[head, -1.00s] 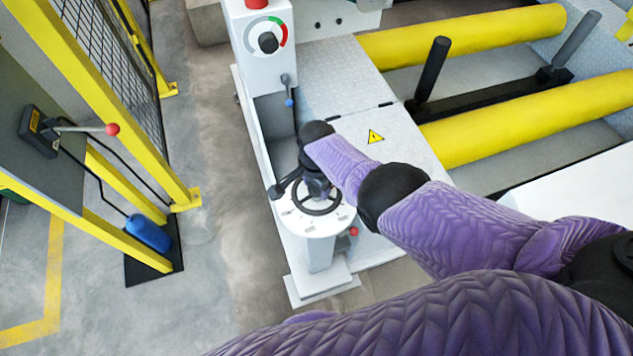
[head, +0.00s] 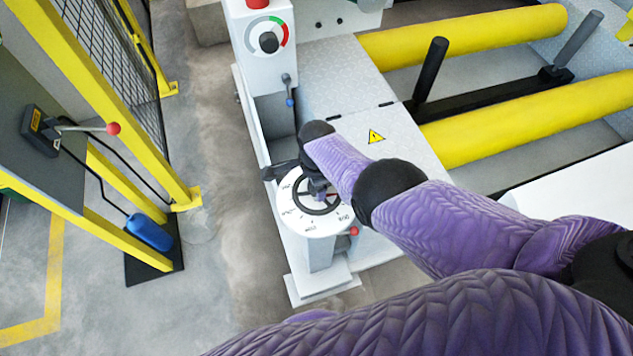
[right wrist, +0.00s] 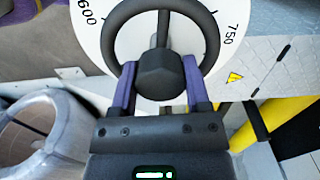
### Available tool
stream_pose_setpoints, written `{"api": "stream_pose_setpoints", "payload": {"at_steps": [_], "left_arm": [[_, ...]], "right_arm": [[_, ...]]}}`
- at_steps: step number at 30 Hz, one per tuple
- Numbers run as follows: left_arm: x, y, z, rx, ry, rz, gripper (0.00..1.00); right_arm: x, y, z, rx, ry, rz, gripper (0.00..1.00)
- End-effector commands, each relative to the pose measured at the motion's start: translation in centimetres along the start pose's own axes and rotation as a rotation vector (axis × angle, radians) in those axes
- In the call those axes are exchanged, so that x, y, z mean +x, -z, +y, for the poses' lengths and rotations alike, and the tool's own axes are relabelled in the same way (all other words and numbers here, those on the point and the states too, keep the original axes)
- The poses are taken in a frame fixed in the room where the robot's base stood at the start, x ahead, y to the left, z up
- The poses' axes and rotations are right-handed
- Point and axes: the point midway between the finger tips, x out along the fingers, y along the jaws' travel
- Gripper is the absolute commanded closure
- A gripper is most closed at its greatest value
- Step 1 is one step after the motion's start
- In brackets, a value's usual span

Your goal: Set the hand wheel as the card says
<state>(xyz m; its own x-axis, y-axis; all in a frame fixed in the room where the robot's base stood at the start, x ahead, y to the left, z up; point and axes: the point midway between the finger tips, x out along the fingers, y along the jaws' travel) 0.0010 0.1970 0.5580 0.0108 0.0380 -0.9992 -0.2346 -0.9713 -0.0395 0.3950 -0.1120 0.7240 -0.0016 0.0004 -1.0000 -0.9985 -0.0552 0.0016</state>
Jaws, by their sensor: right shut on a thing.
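The black hand wheel (head: 320,212) lies on a round white dial plate (head: 292,220) on a pedestal. In the right wrist view the wheel (right wrist: 163,28) shows a spoke and a dark hub, and the plate (right wrist: 92,42) carries the numbers 600 and 750. My right gripper (head: 316,187) is above the wheel. In the right wrist view its purple fingers (right wrist: 160,76) stand on either side of the hub, shut on it. My left gripper is out of view. I cannot make out a card in these views.
A white cabinet with a knob (head: 269,42) on a red and green scale stands behind the wheel. A small red knob (head: 354,231) is beside the pedestal. Yellow rollers (head: 530,118) lie at the right. A yellow fence (head: 110,100) stands left, with bare floor between.

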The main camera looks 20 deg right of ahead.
Motion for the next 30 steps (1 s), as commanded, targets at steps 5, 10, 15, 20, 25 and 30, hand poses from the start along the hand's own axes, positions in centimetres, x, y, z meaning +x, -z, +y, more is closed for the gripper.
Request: {"api": "stream_pose_setpoints", "payload": {"at_steps": [5, 10, 15, 20, 25, 30], "left_arm": [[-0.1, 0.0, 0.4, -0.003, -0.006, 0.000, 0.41], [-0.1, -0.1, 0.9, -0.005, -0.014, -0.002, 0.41], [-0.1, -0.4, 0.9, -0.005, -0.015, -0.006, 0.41], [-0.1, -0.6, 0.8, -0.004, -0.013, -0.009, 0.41], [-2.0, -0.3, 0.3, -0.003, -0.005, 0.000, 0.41], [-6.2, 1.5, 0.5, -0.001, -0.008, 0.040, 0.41]], "right_arm": [[-0.2, 0.2, -0.3, 0.001, 0.008, 0.004, 0.98], [-0.2, 0.2, -0.3, 0.000, 0.008, 0.004, 0.29], [-0.2, 0.1, -0.2, 0.000, 0.005, 0.003, 0.04], [-0.1, 0.1, -0.1, -0.001, 0.003, 0.002, 0.04], [-2.4, 0.1, -0.2, -0.001, 0.006, 0.001, 0.04], [-7.3, 0.1, -0.2, 0.000, 0.007, 0.002, 0.04]]}}
